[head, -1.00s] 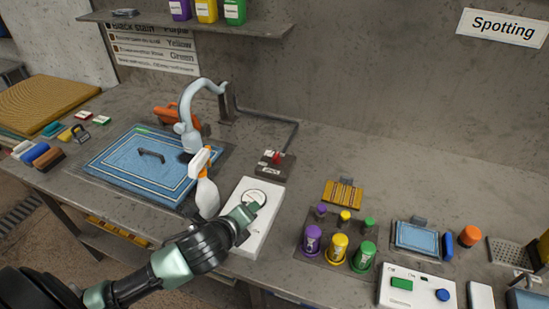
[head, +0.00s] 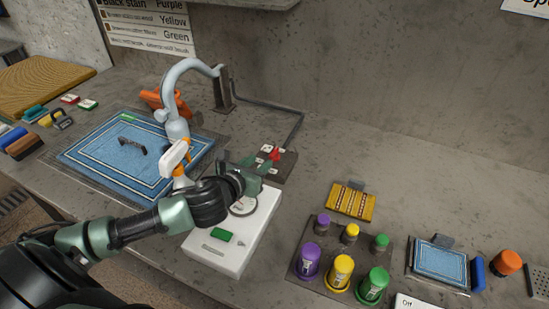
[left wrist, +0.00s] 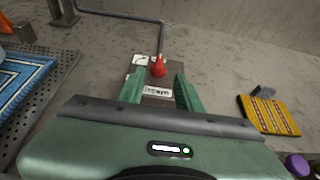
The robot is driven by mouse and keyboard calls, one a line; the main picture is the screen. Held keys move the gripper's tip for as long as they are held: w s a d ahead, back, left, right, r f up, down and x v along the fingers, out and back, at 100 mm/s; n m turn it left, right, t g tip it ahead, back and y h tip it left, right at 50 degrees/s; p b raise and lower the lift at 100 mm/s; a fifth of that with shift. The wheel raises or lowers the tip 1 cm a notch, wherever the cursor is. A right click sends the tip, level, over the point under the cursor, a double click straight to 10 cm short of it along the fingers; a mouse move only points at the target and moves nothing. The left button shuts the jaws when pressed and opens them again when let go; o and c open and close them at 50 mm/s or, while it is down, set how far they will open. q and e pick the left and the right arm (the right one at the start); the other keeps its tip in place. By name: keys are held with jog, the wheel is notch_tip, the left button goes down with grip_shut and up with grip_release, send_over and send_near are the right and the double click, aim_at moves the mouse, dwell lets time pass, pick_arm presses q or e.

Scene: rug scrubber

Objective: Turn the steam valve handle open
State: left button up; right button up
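The steam valve's red handle (head: 274,154) sits on a small dark grey plate (head: 284,170) at the back of the table, where a pipe comes down. In the left wrist view the red handle (left wrist: 158,67) stands a little beyond the fingertips, roughly midway between them. A "Steam" label (left wrist: 157,91) shows between the fingers. My left gripper (head: 262,161) is open and empty; its two green fingers also show in the left wrist view (left wrist: 160,86). I see no contact with the handle. My right gripper is out of view.
A white box (head: 236,252) with a gauge and green button lies under my left wrist. Coloured bottles (head: 341,270) stand front right.

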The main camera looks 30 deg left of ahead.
aim_at(272, 155)
pick_arm(q)
jog(key=x, duration=0.9)
jog(key=shift+f, duration=0.45)
grip_shut()
